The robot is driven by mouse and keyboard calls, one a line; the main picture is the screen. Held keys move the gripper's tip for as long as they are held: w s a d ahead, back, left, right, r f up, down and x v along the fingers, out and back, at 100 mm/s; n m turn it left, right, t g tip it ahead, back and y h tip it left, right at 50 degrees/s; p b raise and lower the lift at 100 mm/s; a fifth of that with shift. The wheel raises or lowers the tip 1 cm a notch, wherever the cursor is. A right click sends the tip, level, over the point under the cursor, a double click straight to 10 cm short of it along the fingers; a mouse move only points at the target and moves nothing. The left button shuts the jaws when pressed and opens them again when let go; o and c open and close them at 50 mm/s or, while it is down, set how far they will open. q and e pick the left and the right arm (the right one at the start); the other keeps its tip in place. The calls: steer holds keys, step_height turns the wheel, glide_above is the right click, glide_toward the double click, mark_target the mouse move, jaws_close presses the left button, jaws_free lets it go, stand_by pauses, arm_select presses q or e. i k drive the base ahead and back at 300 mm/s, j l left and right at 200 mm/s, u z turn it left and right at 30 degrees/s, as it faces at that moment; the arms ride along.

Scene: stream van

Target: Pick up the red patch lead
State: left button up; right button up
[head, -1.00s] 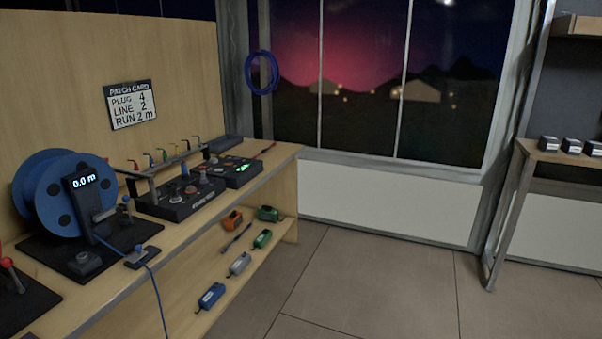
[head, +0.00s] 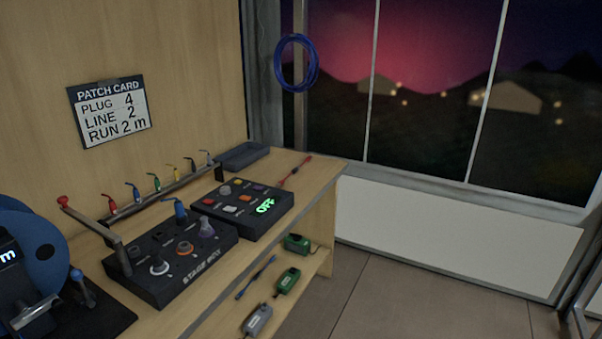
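A thin red lead (head: 295,172), which looks like the red patch lead, lies on the wooden bench top (head: 318,168) near its far right end. It lies just right of the black button box (head: 243,208) with the green "OFF" display. Small plugs in several colours hang along a metal rail (head: 160,192), with a red one (head: 108,202) near its left end. Neither of my grippers is in view.
The stage box (head: 170,258) stands in front of the rail, with a blue plug (head: 181,208) in it. A grey tray (head: 242,156) sits at the back. The lower shelf holds a blue lead (head: 256,277) and several small boxes. Floor (head: 400,300) right of the bench is clear.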

mark_target(296, 168)
steer(key=i+l+u, duration=0.1)
steer(key=i, duration=1.3)
steer(key=l+u, duration=0.1)
steer(key=u, duration=0.4)
steer(key=i+l+u, duration=0.1)
steer(key=u, duration=0.4)
